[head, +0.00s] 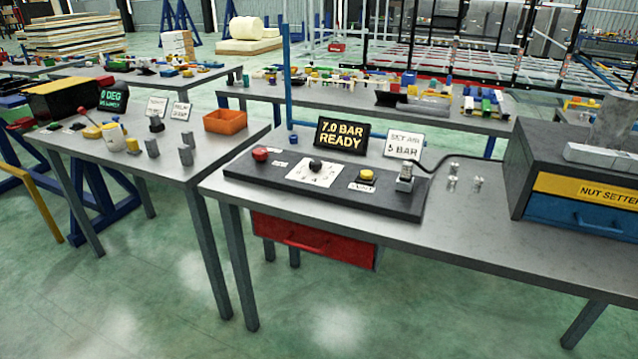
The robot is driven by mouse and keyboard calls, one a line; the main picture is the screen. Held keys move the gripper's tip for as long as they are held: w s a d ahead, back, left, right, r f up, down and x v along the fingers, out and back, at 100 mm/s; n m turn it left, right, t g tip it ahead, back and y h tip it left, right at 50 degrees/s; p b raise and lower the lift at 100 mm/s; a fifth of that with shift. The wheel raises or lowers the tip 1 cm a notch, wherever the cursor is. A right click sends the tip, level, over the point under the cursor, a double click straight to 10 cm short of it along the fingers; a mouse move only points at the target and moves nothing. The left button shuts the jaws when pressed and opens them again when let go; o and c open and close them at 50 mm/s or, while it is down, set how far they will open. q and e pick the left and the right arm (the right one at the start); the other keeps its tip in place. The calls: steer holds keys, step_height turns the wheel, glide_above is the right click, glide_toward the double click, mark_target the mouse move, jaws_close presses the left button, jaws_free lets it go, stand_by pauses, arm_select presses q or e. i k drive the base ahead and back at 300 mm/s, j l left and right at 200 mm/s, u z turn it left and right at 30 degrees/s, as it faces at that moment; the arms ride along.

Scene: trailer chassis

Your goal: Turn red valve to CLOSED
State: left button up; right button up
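A red knob (260,154) stands at the left end of a dark panel (395,206) on the near right table. It is the only red knob on that panel; whether it is the red valve, and the small label (280,164) beside it, I cannot make out. A white dial plate (317,177) with a black knob (316,165) and a yellow button (366,176) sit further right on the panel. A display (341,134) behind reads "7.0 BAR READY". Neither of my grippers is in view.
A sign (403,144) about setting air to 5 bar stands behind the panel. A dark cabinet (555,150) labelled "NUT SETTER" is at right. A red drawer (313,241) hangs under the table (470,232). An orange bin (225,121) sits on the left table. Green floor in front is clear.

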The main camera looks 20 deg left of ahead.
mark_target(261, 154)
steer(key=i+j+u, duration=0.15)
steer(key=i+j, duration=0.6)
